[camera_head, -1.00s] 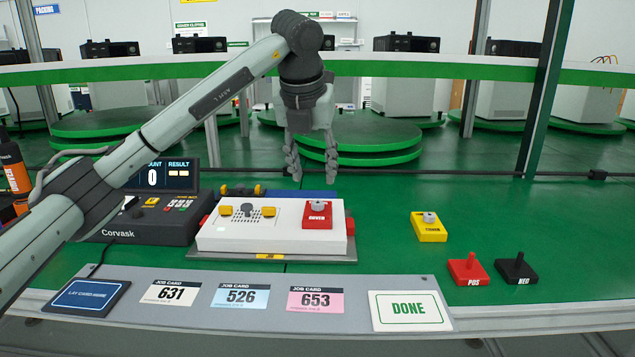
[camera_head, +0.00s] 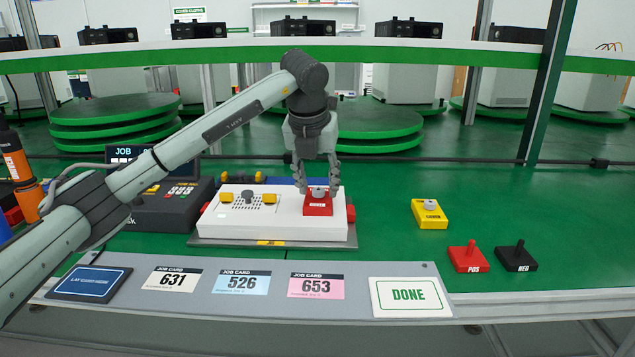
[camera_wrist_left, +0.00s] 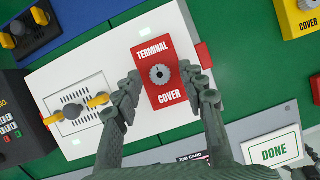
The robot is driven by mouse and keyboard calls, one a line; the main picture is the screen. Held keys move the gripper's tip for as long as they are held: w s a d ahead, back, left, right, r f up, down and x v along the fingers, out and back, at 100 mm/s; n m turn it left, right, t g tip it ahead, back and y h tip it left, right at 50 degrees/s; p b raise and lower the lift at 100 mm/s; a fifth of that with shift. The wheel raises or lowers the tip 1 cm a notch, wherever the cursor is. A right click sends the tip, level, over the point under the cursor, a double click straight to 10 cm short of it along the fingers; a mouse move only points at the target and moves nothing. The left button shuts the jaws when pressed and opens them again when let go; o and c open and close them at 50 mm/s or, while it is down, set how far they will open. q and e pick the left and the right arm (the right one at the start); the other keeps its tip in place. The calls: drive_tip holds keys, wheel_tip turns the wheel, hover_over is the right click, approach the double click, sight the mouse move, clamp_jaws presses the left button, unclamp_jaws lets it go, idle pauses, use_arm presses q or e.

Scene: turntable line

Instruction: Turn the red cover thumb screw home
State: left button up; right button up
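The red terminal cover (camera_head: 318,208) lies on the right part of the white unit (camera_head: 285,226). Its grey round thumb screw (camera_wrist_left: 160,75) shows in the middle of the cover in the left wrist view, between the "TERMINAL" and "COVER" lettering. My left gripper (camera_head: 318,190) points down over the cover, with its fingers apart on either side of the screw. In the left wrist view the fingers of the gripper (camera_wrist_left: 163,88) stand clear of the screw, with nothing between them but the screw below. How far the screw is turned in cannot be told.
A yellow cover (camera_head: 429,214) with a grey knob lies to the right. Red (camera_head: 468,258) and black (camera_head: 516,258) levers stand nearer the front. Job cards and a DONE card (camera_head: 411,298) lie on the front ledge. A dark console (camera_head: 165,208) stands left of the unit.

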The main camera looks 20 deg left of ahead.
use_arm(q)
clamp_jaws()
drive_tip(key=m, duration=0.1)
drive_tip(key=m+h, duration=0.1)
drive_tip(key=m, duration=0.2)
drive_tip(key=shift+a+r+m+h, duration=0.1)
drive_tip(key=shift+a+m+h, duration=0.2)
drive_tip(key=shift+h, duration=0.1)
drive_tip(key=shift+w+m, duration=0.1)
drive_tip(key=shift+m, duration=0.4)
drive_tip(key=shift+m+h+p, duration=0.5)
drive_tip(key=shift+m+p, duration=0.05)
drive_tip(key=shift+m, duration=0.25)
drive_tip(key=shift+r+m+g+h+p, duration=0.1)
drive_tip(key=shift+m+g+h+p, duration=0.25)
drive_tip(key=shift+m, duration=0.45)
drive_tip(key=shift+w+a+m+g+h+p, duration=0.15)
drive_tip(key=shift+m+g+h+p, duration=0.35)
drive_tip(key=shift+m, duration=1.1)
use_arm(e)
drive_tip(key=s+a+x, duration=0.1)
drive_tip(key=x, duration=0.6)
drive_tip(key=shift+a+f+g, duration=0.2)
drive_tip(key=shift+f+g, duration=0.1)
